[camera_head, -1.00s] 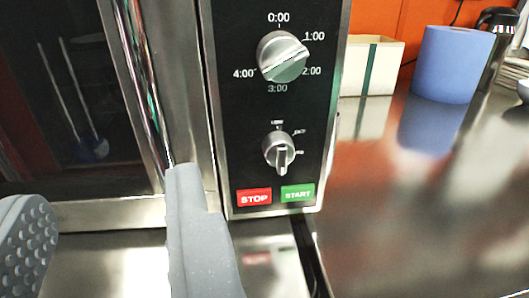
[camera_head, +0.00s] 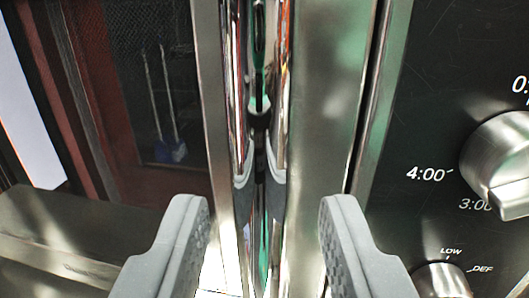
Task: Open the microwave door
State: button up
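The microwave fills the view. Its door has dark glass (camera_head: 150,90) on the left, with a metal frame (camera_head: 325,90). A shiny vertical bar handle (camera_head: 240,110) runs down the door's right edge. My gripper (camera_head: 264,205) is open, its grey fingers apart on either side of the handle in the picture. Neither finger visibly presses on the handle; how deep the fingers reach past it I cannot tell. The door looks shut against the control panel (camera_head: 420,110). The handle's lower end is not clearly seen.
The control panel on the right carries a timer knob (camera_head: 500,165) and a lower knob (camera_head: 440,280), close to my right finger. A metal surface (camera_head: 50,235) shows at the lower left.

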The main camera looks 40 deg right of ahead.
jog(key=shift+x, duration=0.75)
jog(key=shift+w+d, duration=0.25)
jog(key=shift+w, duration=0.05)
grip_shut()
